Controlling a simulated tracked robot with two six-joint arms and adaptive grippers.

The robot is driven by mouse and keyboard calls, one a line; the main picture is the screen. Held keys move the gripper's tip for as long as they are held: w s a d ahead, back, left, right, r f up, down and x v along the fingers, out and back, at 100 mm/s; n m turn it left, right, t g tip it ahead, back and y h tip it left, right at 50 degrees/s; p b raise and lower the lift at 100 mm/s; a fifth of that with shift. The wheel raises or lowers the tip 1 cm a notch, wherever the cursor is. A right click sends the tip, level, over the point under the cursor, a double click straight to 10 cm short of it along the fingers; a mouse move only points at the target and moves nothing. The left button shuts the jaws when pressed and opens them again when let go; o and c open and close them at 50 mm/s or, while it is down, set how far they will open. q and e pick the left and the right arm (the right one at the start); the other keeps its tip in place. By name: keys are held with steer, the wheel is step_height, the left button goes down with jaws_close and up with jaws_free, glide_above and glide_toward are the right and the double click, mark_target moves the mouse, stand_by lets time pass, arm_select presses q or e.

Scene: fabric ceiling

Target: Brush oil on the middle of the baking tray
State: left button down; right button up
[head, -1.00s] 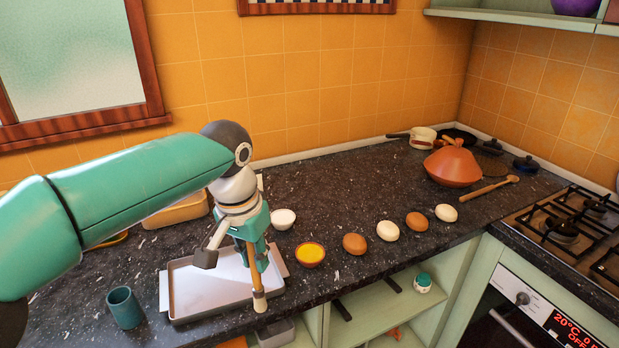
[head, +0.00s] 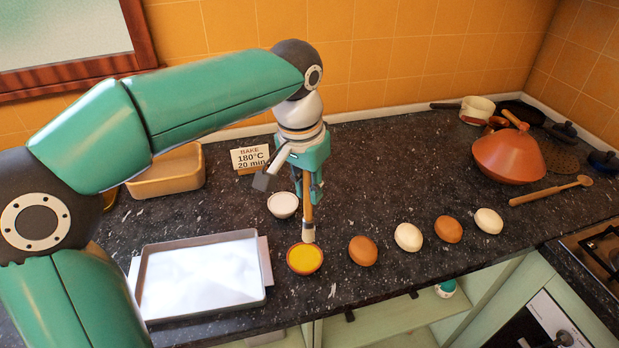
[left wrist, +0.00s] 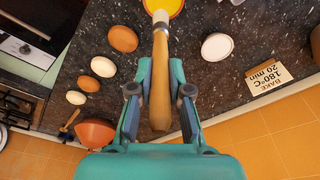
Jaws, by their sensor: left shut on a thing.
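My left gripper (head: 309,192) is shut on the wooden handle of a brush (head: 308,222), which points down with its pale bristles at the bowl. The brush also shows in the left wrist view (left wrist: 160,85). The bristle end is at the back rim of a small brown bowl of yellow oil (head: 305,260); whether it touches the oil I cannot tell. The oil bowl also shows at the top of the left wrist view (left wrist: 166,5). The baking tray (head: 268,268), grey with a white inner surface, lies to the left of the bowl. My right gripper is not in view.
A small white bowl (head: 283,204) stands behind the oil bowl. Several eggs (head: 408,237) lie in a row to the right. A bake sign (head: 250,158) and a tan loaf dish (head: 172,172) stand behind the tray. An orange tagine (head: 508,156) and wooden spoon (head: 550,190) are farther right.

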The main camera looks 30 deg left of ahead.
mark_target(305, 218)
arm_select(q)
steer(key=shift+s+a+f+b, duration=0.15)
steer(key=shift+s+f+b, duration=0.1)
steer(key=shift+f+b, duration=0.45)
step_height(305, 218, down, 4)
steer(key=b, duration=0.3)
steer(key=shift+a+r, duration=0.1)
steer(key=shift+r, duration=0.15)
steer(key=shift+f+b, duration=0.35)
steer(key=shift+b, duration=0.05)
steer(key=shift+f+b, duration=0.3)
steer(key=shift+f, duration=0.1)
steer(key=shift+f, duration=0.1)
stand_by(0.8)
